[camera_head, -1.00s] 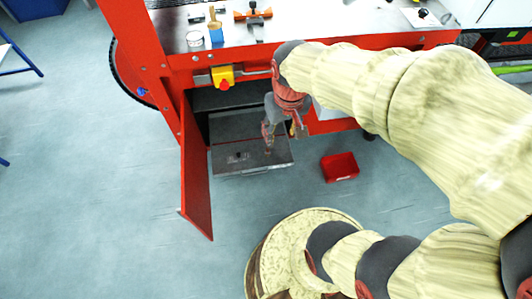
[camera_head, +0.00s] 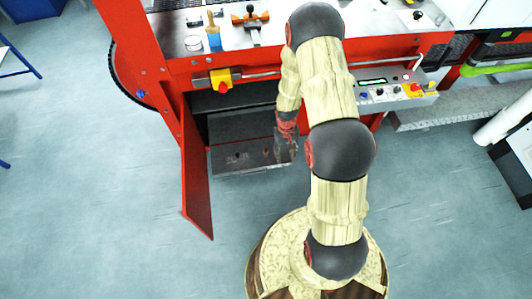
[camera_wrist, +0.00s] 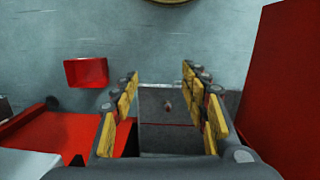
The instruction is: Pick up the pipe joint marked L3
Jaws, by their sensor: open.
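My gripper (camera_head: 286,153) is at the right part of the grey drawer (camera_head: 222,169) in the open cabinet. The wrist view shows its two yellow-padded fingers (camera_wrist: 160,76) wide apart, with nothing between the pads. A small brownish piece (camera_wrist: 168,105) lies on the drawer surface beyond the fingers, near the middle of the gap. Small dark pieces (camera_head: 238,157) show on the drawer in the head view. No L3 mark is readable, so I cannot tell which piece is the named pipe joint.
The open red door (camera_head: 197,170) stands left of the drawer; it is close on the right in the wrist view (camera_wrist: 288,85). A red bin (camera_wrist: 86,72) sits on the floor. A brush (camera_head: 213,38) and an orange-handled tool (camera_head: 251,16) lie on the bench above.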

